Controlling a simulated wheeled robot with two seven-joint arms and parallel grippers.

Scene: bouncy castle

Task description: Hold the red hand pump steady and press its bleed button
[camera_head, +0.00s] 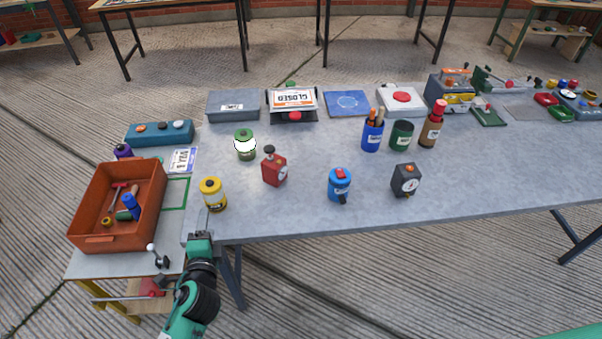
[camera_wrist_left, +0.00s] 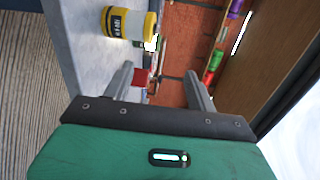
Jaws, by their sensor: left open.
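The red hand pump (camera_head: 274,170) stands upright on the grey table, with a dark knob on top and a small round dial on its side. Its bleed button is too small to make out. My left gripper (camera_head: 198,226) is open at the table's front left edge, to the left of and nearer than the pump, and apart from it. In the left wrist view the spread fingers (camera_wrist_left: 160,84) show nothing held between them. A small red shape shows beside one finger there; I cannot tell what it is. My right gripper is not in view.
A yellow canister (camera_head: 213,194) stands between my left gripper and the pump; it also shows in the left wrist view (camera_wrist_left: 130,23). A green canister (camera_head: 245,152) is behind the pump, a blue one (camera_head: 340,186) to its right. An orange crate (camera_head: 88,216) sits left.

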